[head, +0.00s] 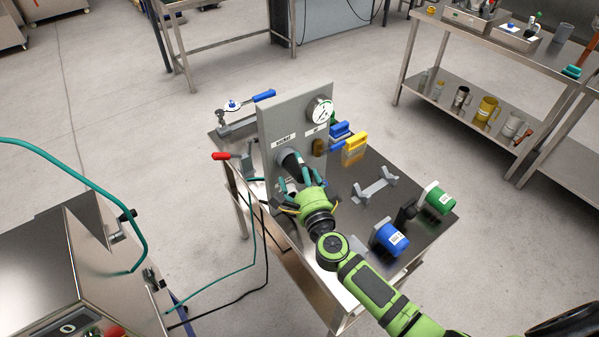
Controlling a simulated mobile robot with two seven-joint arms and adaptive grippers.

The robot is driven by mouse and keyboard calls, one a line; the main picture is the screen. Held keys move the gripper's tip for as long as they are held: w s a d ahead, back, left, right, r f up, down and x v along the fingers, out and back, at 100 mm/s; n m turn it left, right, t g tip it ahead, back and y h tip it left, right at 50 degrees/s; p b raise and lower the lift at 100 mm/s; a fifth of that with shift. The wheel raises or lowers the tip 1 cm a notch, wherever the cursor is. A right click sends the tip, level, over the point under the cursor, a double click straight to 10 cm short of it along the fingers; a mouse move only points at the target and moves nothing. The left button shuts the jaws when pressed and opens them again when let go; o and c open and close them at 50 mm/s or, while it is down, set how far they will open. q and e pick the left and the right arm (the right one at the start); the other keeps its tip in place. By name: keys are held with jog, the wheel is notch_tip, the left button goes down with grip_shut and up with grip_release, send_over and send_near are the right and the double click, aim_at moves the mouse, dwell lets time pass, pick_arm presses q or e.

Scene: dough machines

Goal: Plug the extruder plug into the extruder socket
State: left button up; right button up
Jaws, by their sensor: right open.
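A grey upright panel (292,112) stands on the steel table. Under its left label, which seems to read "socket", a dark round fitting (289,158) sticks out; I cannot tell whether it is the bare socket or has a plug in it. My right gripper (294,183) is open just in front of and below this fitting, its teal fingers pointing toward it. The gripper hides part of the panel's foot. I cannot make out the extruder plug for certain. A black cable (267,262) hangs at the table's left edge. My left gripper is not in view.
A blue connector (388,239) and a green one (437,198) lie on the table's right side, near a grey bracket (374,189). A red-handled lever (222,156) is at the left edge. A gauge (320,112) and yellow part (354,148) are by the panel.

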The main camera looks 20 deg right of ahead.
jog(key=shift+s, duration=0.2)
jog(key=shift+s+p, duration=0.45)
jog(key=shift+s, duration=1.45)
jog(key=shift+s, duration=0.15)
send_near(303, 181)
jog(key=s, duration=0.4)
dwell(0.9)
